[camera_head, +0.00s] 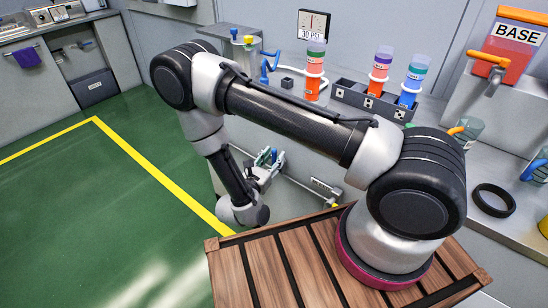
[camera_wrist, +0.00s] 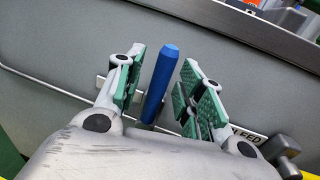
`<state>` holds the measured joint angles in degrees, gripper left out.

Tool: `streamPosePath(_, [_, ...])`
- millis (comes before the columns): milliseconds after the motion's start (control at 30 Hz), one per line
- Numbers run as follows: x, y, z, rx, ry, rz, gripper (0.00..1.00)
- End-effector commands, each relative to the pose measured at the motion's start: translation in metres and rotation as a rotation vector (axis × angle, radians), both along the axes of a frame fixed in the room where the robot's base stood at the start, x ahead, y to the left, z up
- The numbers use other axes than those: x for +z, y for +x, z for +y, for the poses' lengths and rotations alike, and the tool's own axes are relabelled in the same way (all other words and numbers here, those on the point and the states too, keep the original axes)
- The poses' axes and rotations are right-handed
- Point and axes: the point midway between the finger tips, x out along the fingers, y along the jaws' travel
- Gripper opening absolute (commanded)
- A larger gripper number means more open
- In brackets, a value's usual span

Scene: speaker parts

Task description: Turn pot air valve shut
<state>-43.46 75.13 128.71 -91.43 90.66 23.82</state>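My gripper (camera_wrist: 165,80) is open in the wrist view, with its green-padded fingers on either side of a blue handle (camera_wrist: 160,85). A gap shows on both sides of the handle, so neither pad visibly touches it. In the head view my gripper (camera_head: 266,163) is at the front face of the counter, low beside my arm. Another blue valve handle (camera_head: 265,72) is on the counter top by a white hose. I cannot tell from the labels which handle is the pot air valve.
A partly hidden label reading "LEED" (camera_wrist: 248,136) and a dark valve part (camera_wrist: 278,148) are right of my gripper. A rail runs along the counter front. A "30 PSI" sign (camera_head: 311,34), coloured bottles in a dark rack (camera_head: 345,95) and a "BASE" container (camera_head: 510,45) stand above.

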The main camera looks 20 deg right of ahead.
Motion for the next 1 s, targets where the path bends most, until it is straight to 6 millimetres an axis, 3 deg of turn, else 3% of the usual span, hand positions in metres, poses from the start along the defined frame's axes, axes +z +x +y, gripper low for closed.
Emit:
streamPosePath(367, [0.0000, 0.0071, -0.0071, 0.000, 0.001, 0.001, 0.38])
streamPosePath(600, [0.0001, 0.0069, -0.0071, 0.000, 0.001, 0.001, 0.00])
streamPosePath(1000, [-0.0001, 0.0050, -0.0083, -0.001, 0.014, -0.021, 0.00])
